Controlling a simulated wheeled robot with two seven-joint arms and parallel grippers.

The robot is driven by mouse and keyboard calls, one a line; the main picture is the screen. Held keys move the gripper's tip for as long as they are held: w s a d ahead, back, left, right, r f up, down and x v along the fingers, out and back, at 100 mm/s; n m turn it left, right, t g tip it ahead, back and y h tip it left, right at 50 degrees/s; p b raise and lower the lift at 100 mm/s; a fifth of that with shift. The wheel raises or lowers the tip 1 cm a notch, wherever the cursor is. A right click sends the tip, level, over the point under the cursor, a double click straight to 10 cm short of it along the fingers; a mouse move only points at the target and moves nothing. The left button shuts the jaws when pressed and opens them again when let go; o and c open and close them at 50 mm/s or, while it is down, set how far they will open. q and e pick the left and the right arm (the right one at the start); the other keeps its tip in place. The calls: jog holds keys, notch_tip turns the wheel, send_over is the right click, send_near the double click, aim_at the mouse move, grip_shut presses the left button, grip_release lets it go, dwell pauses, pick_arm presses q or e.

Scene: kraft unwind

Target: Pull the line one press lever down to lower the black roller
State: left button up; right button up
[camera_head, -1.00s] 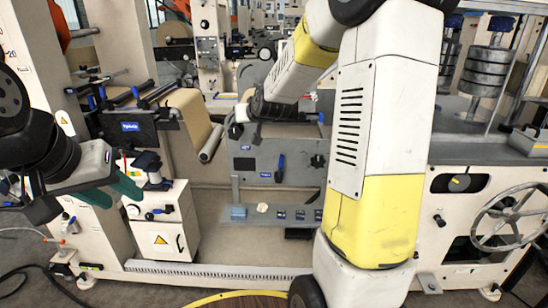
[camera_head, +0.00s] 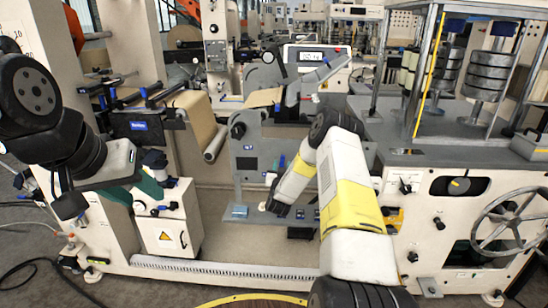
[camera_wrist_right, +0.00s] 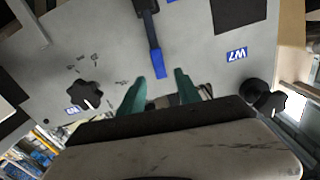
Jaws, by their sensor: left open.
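The press lever, with a dark shaft and blue handle (camera_wrist_right: 156,62), hangs down on a grey panel (camera_wrist_right: 110,45) in the right wrist view. My right gripper (camera_wrist_right: 160,77) is open, its teal fingers apart on either side of the handle's lower end. I cannot tell whether they touch it. In the head view, my right arm reaches the grey panel (camera_head: 248,160), and its fingers are hidden. My left gripper (camera_head: 133,194) hangs at the left by a white cabinet, open and apart from the lever. I cannot single out the black roller.
Black knobs flank the lever in the right wrist view, one at left (camera_wrist_right: 84,94) and one at right (camera_wrist_right: 266,98). A white cabinet (camera_head: 170,220) stands at left. A handwheel (camera_head: 508,216) is on the right machine. A low ledge (camera_head: 245,214) lies below the panel.

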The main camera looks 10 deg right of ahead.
aim_at(282, 159)
jog(key=x, duration=0.6)
jog(key=shift+w+d, duration=0.1)
jog(key=shift+w, duration=0.2)
grip_shut()
dwell(1.1)
